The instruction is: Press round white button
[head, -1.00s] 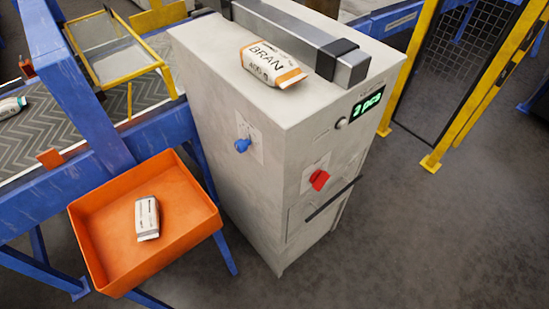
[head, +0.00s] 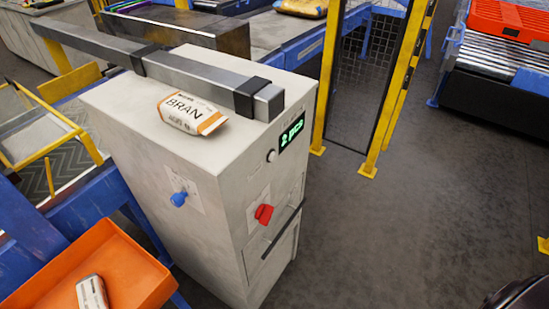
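The round white button (head: 271,156) is on the upper right face of a pale grey cabinet (head: 215,215), just left of a small green-lit display (head: 291,131) that seems to read "2 pcs". Nothing touches or covers the button. Neither of my grippers is in view. A dark rounded shape shows at the bottom right corner, and I cannot tell what it is.
A red knob (head: 264,214) and a dark handle sit below the button; a blue knob (head: 179,198) is on the left face. A BRAN sack (head: 190,112) lies on top. An orange tray (head: 125,262) stands at left. The floor right of the cabinet is open.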

